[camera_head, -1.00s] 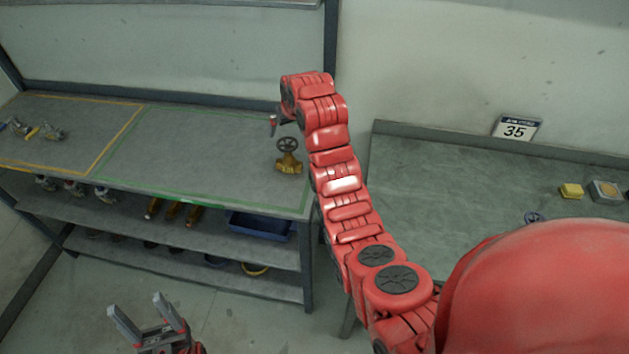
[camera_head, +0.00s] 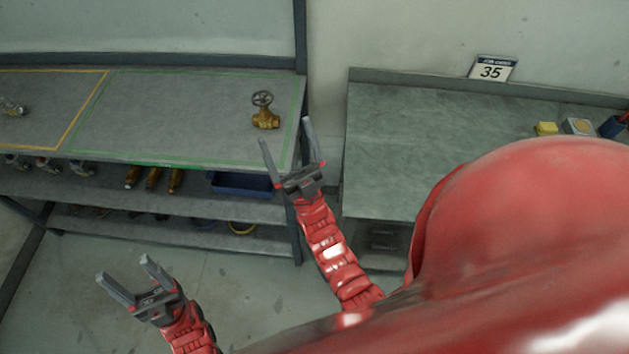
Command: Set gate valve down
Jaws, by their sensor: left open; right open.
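The brass gate valve (camera_head: 265,119) with its dark handwheel stands upright on the grey workbench (camera_head: 190,100), inside the green outlined area near its right end. My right gripper (camera_head: 286,138) is open and empty. In the picture it is just below and right of the valve, with its fingers apart from it. My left gripper (camera_head: 122,270) is open and empty at the lower left, over the floor and well away from the valve.
A yellow outlined area (camera_head: 80,118) with metal fittings lies left of the green one. Shelves below hold brass parts (camera_head: 153,178) and a blue bin (camera_head: 241,182). A second bench (camera_head: 430,140) at the right is mostly clear, with a yellow block (camera_head: 545,129) at its back.

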